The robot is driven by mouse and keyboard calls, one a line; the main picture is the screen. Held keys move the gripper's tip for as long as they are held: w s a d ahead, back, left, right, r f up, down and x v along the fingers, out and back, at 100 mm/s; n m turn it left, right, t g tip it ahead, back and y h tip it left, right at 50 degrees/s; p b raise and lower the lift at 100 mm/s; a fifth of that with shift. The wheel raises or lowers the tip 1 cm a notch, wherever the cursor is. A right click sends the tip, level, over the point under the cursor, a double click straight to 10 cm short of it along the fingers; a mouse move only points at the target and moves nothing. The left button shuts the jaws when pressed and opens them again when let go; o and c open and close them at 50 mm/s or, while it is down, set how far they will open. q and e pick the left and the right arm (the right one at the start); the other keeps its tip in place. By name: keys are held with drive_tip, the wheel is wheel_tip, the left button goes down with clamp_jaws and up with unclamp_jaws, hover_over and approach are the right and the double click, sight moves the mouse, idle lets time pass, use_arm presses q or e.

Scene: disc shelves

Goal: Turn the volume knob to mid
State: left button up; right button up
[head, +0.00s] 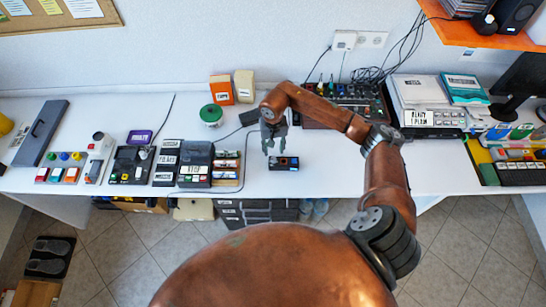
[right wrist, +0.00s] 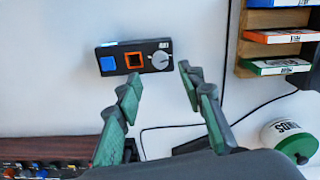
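A small black device (head: 284,163) lies on the white desk near its front edge. In the right wrist view the device (right wrist: 120,58) shows a blue square button (right wrist: 108,64), an orange-framed square (right wrist: 134,60) and a round grey knob (right wrist: 160,60) at its right end. The knob's exact pointer angle is too small to read. My right gripper (head: 275,150) is above the desk by the device, fingers pointing down. In its wrist view the fingers (right wrist: 158,75) are apart and empty, the knob lying between and beyond the tips. My left gripper is not in view.
A green-and-white spool (head: 211,115) and small boxes (head: 222,90) stand behind. A rack of coloured cases (head: 226,167) and black units are to the left. A mixer-like panel (head: 345,103) stands behind my right arm. The desk right of the device is clear.

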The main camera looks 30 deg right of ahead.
sight(273, 159)
wheel_tip(273, 159, down, 6)
drive_tip(key=shift+f, duration=0.1)
drive_tip(key=shift+a, duration=0.1)
clamp_jaws()
idle(0.5)
